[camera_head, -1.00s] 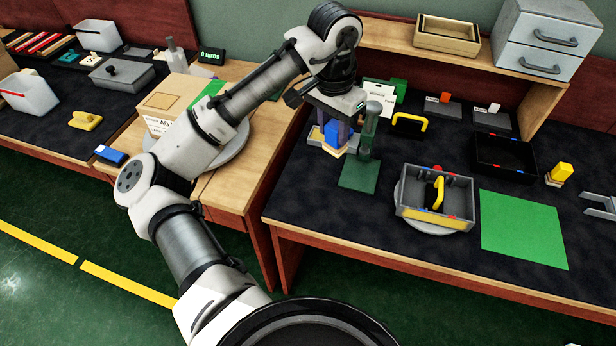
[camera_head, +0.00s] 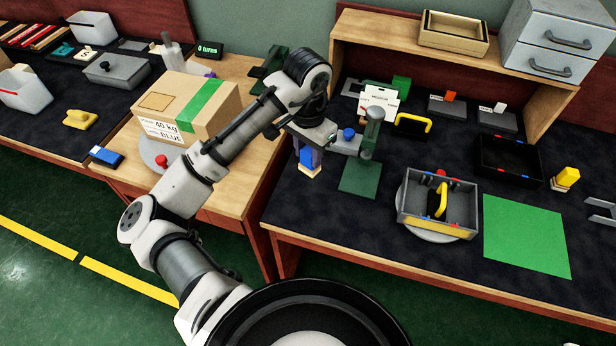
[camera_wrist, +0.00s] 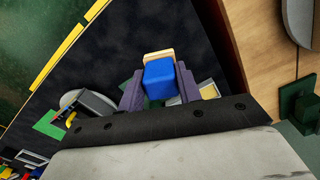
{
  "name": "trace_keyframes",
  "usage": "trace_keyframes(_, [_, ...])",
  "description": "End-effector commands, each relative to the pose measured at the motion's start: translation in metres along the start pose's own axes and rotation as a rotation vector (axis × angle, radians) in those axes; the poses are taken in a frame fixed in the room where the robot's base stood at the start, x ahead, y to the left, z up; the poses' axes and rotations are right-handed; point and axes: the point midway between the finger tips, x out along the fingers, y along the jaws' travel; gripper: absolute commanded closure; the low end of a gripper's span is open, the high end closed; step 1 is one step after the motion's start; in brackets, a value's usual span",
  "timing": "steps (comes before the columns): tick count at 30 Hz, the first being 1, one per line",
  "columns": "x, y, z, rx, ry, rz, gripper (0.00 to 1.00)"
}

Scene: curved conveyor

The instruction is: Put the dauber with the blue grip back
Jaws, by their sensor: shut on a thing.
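The dauber with the blue grip (camera_head: 306,156) hangs upright between the purple fingers of my gripper (camera_head: 308,163), its pale wooden base downward. In the wrist view my gripper (camera_wrist: 159,88) is shut on the blue grip (camera_wrist: 160,78), and the tan base edge shows beyond it. The dauber appears above the dark bench, near its left edge. A grey block with a blue knob (camera_head: 349,133) stands just right of it, partly hidden by my gripper. Another dauber, with a yellow grip (camera_head: 566,176), stands at the far right.
A green press-like stand (camera_head: 360,180) rises close right of my gripper. A grey divided caddy with a yellow handle (camera_head: 410,215) sits on a round plate. A green mat (camera_head: 525,235) and a black tray (camera_head: 505,163) lie further right. A large carton (camera_head: 215,105) stands left.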

Motion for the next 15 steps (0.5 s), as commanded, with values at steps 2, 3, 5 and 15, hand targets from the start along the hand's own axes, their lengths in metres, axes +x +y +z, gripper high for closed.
trace_keyframes(2, [0.020,0.000,0.001,-0.002,-0.002,0.002,0.89])
trace_keyframes(3, [0.028,-0.001,0.001,-0.003,-0.004,0.000,0.89])
trace_keyframes(5, [0.040,0.000,0.001,-0.001,-0.003,0.000,0.89])
trace_keyframes(15, [0.079,-0.001,0.001,-0.002,-0.003,0.000,0.89])
